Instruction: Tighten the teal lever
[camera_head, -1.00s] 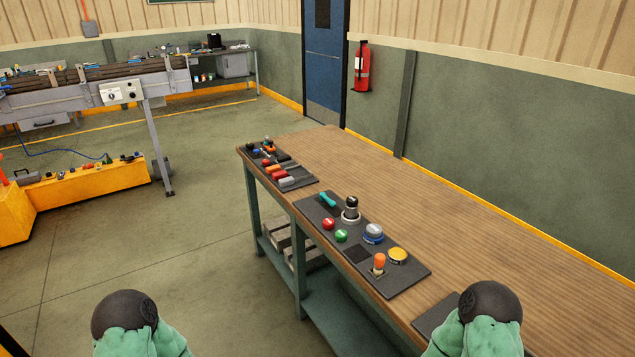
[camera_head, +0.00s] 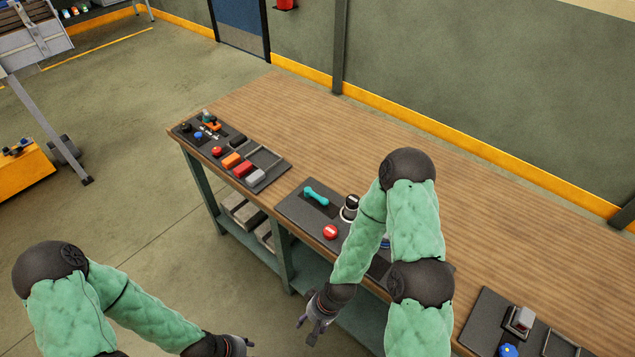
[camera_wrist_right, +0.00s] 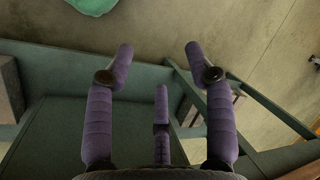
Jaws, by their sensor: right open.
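The teal lever (camera_head: 317,196) lies on a dark control panel (camera_head: 291,206) on the wooden bench, at the panel's far left part. My right gripper (camera_head: 312,331) is in front of the bench's front edge, below and nearer than the lever, and apart from it. In the right wrist view its fingers (camera_wrist_right: 160,70) are spread and empty, with the bench's green frame and the floor beyond. My right arm covers much of the panel's right part. My left gripper (camera_head: 246,346) is at the bottom of the head view, over the floor; its fingers are too small to judge.
A red button (camera_head: 330,232) and a black knob (camera_head: 350,205) stand close to the lever. Another panel (camera_head: 262,180) with several coloured parts lies farther left, and a third panel (camera_head: 480,318) lies at lower right. The bench top (camera_head: 300,110) behind them is clear.

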